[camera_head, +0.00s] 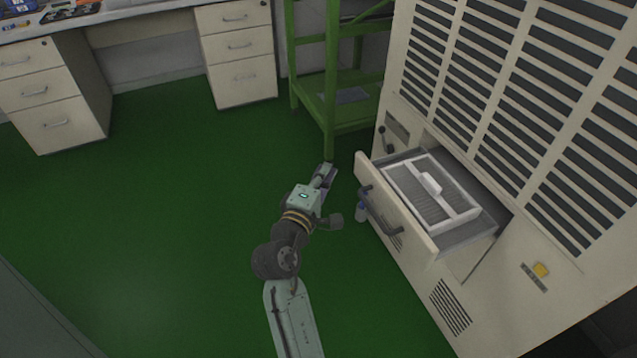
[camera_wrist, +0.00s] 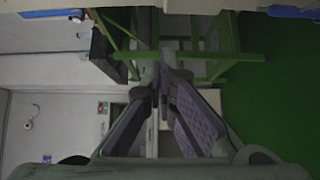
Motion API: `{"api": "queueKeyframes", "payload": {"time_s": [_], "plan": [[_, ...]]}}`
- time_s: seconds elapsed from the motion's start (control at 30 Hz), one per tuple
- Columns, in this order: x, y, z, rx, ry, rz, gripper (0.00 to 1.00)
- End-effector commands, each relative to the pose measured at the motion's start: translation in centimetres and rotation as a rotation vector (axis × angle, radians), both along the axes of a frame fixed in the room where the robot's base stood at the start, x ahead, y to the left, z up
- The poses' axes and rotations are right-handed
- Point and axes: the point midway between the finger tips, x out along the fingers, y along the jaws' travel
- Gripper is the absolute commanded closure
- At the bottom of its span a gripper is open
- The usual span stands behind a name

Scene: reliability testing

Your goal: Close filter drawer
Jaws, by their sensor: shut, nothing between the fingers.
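The filter drawer (camera_head: 400,217) is pulled well out of the large beige cabinet (camera_head: 470,285) on the right in the head view. Its front panel carries a dark bar handle (camera_head: 380,212). A white filter frame (camera_head: 468,214) with a raised grip lies inside the drawer. My gripper (camera_head: 328,172) is to the left of the drawer front, apart from it, and points toward the back of the room. In the wrist view the two fingers (camera_wrist: 160,82) meet at the tips with nothing between them. The drawer cannot be clearly made out in the wrist view.
A green metal rack (camera_head: 331,90) stands behind my gripper, beside the cabinet. Desk drawer units (camera_head: 240,60) line the back wall. The green floor (camera_head: 170,200) on the left is clear.

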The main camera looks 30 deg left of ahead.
Motion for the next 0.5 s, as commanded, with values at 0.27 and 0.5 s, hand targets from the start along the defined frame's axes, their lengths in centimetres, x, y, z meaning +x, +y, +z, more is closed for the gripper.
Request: {"api": "queueKeyframes", "payload": {"time_s": [0.27, 0.5], "plan": [[5.0, -0.9, 0.1, 0.000, 0.001, -0.003, 1.00], [6.4, -2.0, 0.0, 0.000, 0.000, 0.000, 1.00]]}}
